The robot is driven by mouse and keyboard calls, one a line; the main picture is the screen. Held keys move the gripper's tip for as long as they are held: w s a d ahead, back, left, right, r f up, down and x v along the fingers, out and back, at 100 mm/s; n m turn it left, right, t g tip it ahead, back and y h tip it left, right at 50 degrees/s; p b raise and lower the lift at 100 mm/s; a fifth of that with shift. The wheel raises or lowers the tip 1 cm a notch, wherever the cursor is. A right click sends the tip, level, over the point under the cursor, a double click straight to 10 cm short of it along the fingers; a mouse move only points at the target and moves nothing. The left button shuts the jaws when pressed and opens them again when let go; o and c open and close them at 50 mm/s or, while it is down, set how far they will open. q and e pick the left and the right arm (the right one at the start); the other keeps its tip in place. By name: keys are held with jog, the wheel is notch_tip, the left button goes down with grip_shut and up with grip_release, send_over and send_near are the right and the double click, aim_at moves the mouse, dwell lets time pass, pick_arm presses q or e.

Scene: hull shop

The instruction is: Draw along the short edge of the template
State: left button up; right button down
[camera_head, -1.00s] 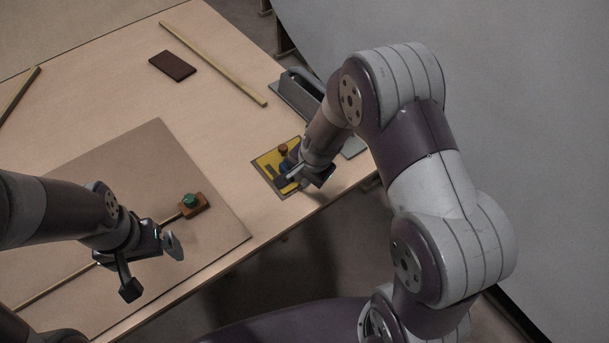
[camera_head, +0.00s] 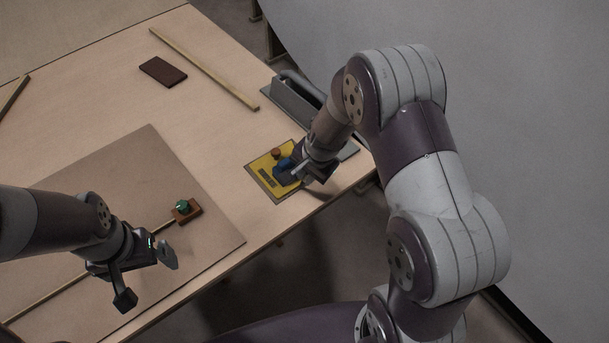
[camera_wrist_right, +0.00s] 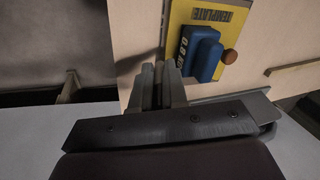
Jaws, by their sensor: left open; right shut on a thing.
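The yellow template (camera_head: 262,178) lies flat near the table's front right edge. It carries a brown knob (camera_head: 276,153) and a blue block (camera_head: 283,171). In the right wrist view the template (camera_wrist_right: 240,42) shows its printed label, with the blue block (camera_wrist_right: 201,53) and knob (camera_wrist_right: 230,56) on it. My right gripper (camera_wrist_right: 160,82) is shut on a thin greyish thing, mostly hidden between its fingers. Its fingertips are at the template's left edge in that view; contact cannot be told. My left gripper (camera_head: 146,275) is open and empty over the brown board.
On the board (camera_head: 130,165), a wooden strip (camera_head: 60,292) leads to a brown block with a green knob (camera_head: 183,207). A grey metal tool (camera_head: 295,100) lies behind the template. A dark brown slab (camera_head: 163,72) and a long batten (camera_head: 205,68) lie farther back.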

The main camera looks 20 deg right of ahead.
jog(key=shift+w+d+f, duration=0.1)
jog(key=shift+w+d, duration=0.15)
jog(key=shift+d, duration=0.55)
notch_tip(320, 180, up, 13)
jog(key=p, duration=1.2)
